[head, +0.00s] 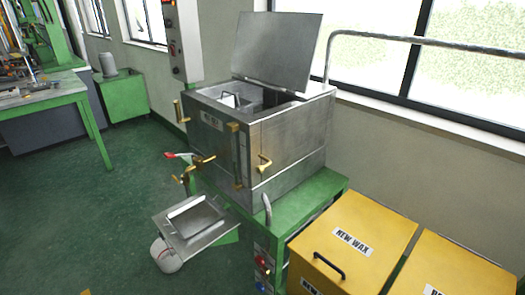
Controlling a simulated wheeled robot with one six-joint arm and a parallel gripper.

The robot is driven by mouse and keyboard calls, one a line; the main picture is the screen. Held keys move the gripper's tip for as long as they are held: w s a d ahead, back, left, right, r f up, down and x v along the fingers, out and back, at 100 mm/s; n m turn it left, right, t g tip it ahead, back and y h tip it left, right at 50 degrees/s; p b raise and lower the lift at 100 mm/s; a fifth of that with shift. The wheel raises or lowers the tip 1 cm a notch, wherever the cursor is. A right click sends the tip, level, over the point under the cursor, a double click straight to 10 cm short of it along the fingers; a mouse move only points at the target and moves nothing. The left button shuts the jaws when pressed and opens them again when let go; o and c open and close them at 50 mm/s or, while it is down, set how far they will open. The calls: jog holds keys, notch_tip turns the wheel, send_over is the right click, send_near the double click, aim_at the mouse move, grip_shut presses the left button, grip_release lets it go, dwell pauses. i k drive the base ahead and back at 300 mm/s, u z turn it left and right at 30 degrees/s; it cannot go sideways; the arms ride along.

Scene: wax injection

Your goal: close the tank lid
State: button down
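The tank (290,130) is a boxy grey metal body with brass fittings, standing on a green frame in the middle of the head view. Its lid (277,50) is a flat metal plate raised on the far side of the top, tilted steeply up, so the opening shows. Inside the opening I see a light metal part with a dark handle (232,97); the rest of the inside is dark. My gripper is not in view.
Yellow NEW WAX boxes (360,232) stand at the lower right. A metal rail (420,42) runs behind the tank. A control box on a post (178,40) stands behind left. A tray (190,217) sticks out in front. Green floor (70,210) is clear at left.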

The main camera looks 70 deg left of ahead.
aim_at(278, 48)
jog(key=u, duration=4.05)
jog(key=i, duration=5.45)
jog(key=z, duration=4.15)
